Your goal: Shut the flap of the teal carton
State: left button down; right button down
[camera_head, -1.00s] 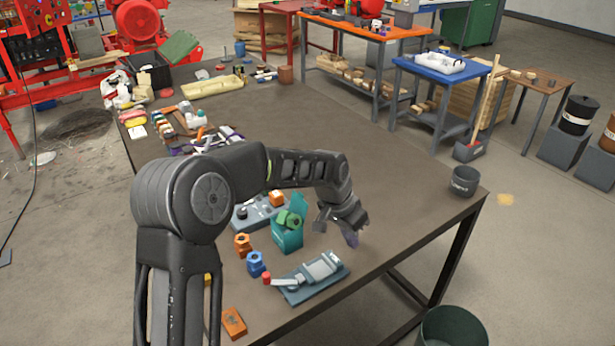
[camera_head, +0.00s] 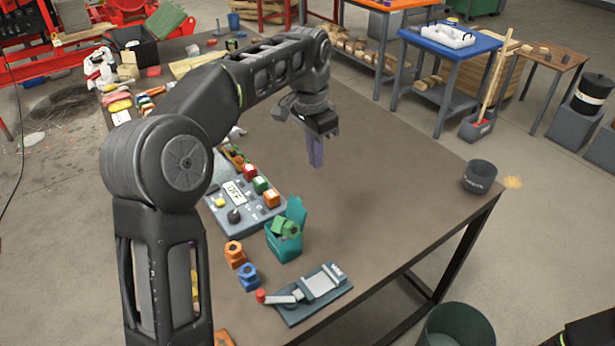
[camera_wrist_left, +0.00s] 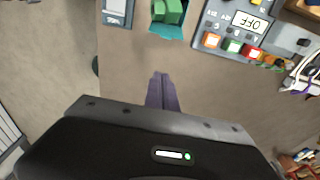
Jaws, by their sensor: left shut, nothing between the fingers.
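The teal carton (camera_head: 285,245) stands on the table with a green object (camera_head: 286,228) in its open top. Its teal flap (camera_head: 297,209) stands up at the back right side. In the left wrist view, the green object (camera_wrist_left: 168,12) and the teal flap (camera_wrist_left: 167,31) show at the top edge. My left gripper (camera_head: 316,160) is shut and empty, with its purple fingers pointing down above the table, behind the carton and apart from it. The gripper fingertips also show in the left wrist view (camera_wrist_left: 160,76). My right gripper is not in view.
A grey control panel (camera_head: 243,219) marked OFF stands left of the carton. An orange nut-like part (camera_head: 234,254), a blue one (camera_head: 248,277) and a toggle clamp plate (camera_head: 310,293) lie in front. A dark cup (camera_head: 479,177) stands at the right corner.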

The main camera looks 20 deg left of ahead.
pick_arm(q)
jog(key=p, duration=0.1)
send_over(296, 211)
jog(key=w+d, duration=0.3)
jog(key=w, duration=0.2)
notch_tip(296, 211, down, 9)
jog(key=s+a, duration=0.1)
jog(key=s+p, duration=0.1)
jog(key=shift+s+a+r, duration=0.1)
jog(key=shift+s+a, duration=0.3)
